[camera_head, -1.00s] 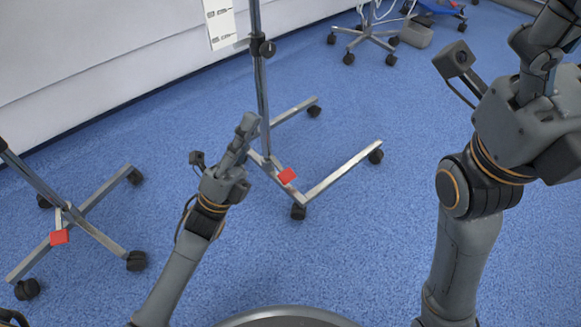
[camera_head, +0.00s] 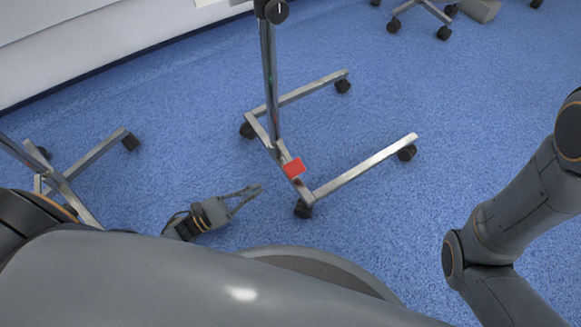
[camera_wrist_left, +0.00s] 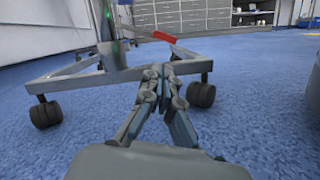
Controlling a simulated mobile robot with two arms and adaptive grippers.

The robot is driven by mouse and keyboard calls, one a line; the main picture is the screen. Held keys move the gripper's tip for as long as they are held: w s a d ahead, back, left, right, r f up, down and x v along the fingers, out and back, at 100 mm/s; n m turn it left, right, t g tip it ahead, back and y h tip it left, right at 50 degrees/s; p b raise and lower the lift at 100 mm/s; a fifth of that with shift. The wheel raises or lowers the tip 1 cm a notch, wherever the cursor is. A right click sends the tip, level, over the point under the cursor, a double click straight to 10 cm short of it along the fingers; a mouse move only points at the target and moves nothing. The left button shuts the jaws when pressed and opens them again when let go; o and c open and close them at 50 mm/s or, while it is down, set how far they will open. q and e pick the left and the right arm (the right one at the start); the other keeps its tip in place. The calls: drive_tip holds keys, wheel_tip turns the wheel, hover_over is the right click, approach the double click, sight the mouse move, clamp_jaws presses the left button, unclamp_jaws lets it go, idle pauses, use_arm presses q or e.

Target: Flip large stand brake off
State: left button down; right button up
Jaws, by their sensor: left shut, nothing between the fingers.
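The large stand (camera_head: 270,85) is a steel pole on a wheeled base, ahead of me. Its red brake pedal (camera_head: 294,168) sits on the base's near crossbar. In the left wrist view the red pedal (camera_wrist_left: 165,37) sticks up at a slant above the crossbar, just beyond my fingertips. My left gripper (camera_head: 248,192) is shut and empty, low near the floor, left of the pedal and a little nearer to me. In the left wrist view my left gripper (camera_wrist_left: 161,74) points at the crossbar; touching cannot be told. My right gripper is out of view.
A second wheeled stand (camera_head: 85,155) is at the left, partly behind my arm. Another wheeled base (camera_head: 420,12) is at the top right. The stand's casters (camera_head: 303,208) rest on blue floor (camera_head: 470,90), open on the right. Cabinets (camera_wrist_left: 200,14) stand in the background.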

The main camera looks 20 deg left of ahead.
sight(288, 157)
use_arm(q)
drive_tip(key=shift+a+f, duration=0.15)
drive_tip(key=shift+f, duration=0.15)
drive_tip(key=b+x, duration=0.3)
drive_tip(key=x, duration=0.7)
